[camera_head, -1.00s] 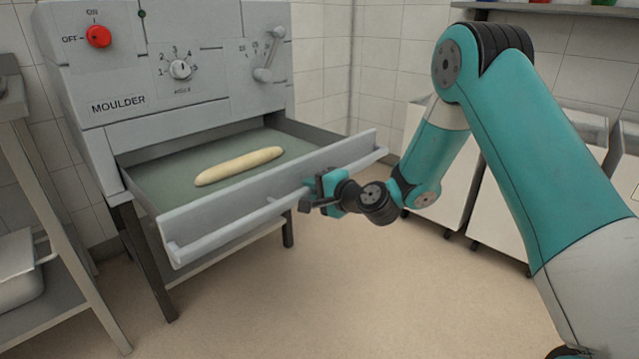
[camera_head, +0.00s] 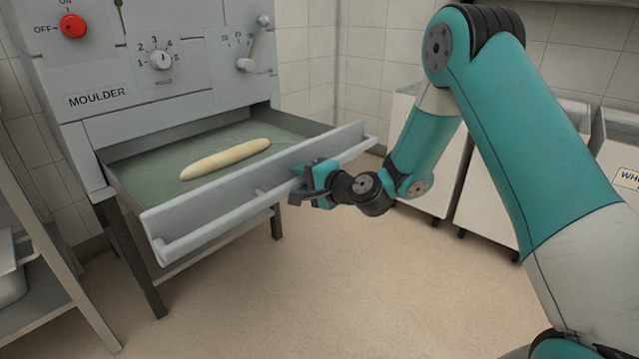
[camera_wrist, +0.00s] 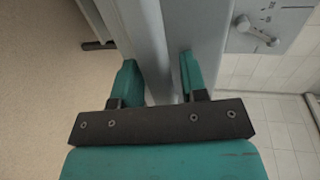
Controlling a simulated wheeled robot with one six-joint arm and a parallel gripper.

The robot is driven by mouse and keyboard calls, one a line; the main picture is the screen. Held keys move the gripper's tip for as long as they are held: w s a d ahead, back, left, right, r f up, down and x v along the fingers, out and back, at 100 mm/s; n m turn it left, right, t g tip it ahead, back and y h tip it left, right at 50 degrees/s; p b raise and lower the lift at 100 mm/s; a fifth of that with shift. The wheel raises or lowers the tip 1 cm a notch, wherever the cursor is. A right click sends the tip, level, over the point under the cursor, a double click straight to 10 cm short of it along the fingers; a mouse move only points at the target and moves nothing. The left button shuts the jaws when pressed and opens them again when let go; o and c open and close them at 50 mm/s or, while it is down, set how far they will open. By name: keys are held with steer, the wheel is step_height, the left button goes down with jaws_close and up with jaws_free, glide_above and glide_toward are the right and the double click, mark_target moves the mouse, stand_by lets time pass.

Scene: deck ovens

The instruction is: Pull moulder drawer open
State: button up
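The grey moulder (camera_head: 180,90) stands at the left in the head view, with its label and knobs on the front. Its drawer (camera_head: 250,181) is pulled well out, and a pale dough roll (camera_head: 225,159) lies inside on a greenish floor. A long bar handle (camera_head: 215,222) runs along the drawer front. My gripper (camera_head: 300,190) is at the right part of this handle. The exact contact is partly hidden.
A metal rack (camera_head: 60,275) stands at the left edge. White bins (camera_head: 490,190) line the wall at the right, one with a partly visible label. The tan floor (camera_head: 300,290) before the drawer is clear.

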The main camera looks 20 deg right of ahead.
steer(key=b+v, duration=1.4)
steer(key=v, duration=0.3)
steer(key=shift+f, duration=0.2)
steer(key=s+a+r+n+g+y+p, duration=0.1)
steer(key=s+a+n+g+y+p, duration=0.2)
steer(key=a+n, duration=0.4)
steer(key=s+a+r+n+g+h+p, duration=0.1)
steer(key=s+a+n+g+h+p, duration=0.35)
steer(key=s, duration=0.45)
steer(key=s+a+r+n+g+h+p, duration=0.1)
steer(key=s+a+n+g+p, duration=0.15)
steer(key=s+n+g, duration=0.5)
step_height(320, 180, up, 38)
steer(key=s+d+t+p, duration=0.1)
steer(key=s+p, duration=0.2)
steer(key=p, duration=3.5)
steer(key=shift+n, duration=0.3)
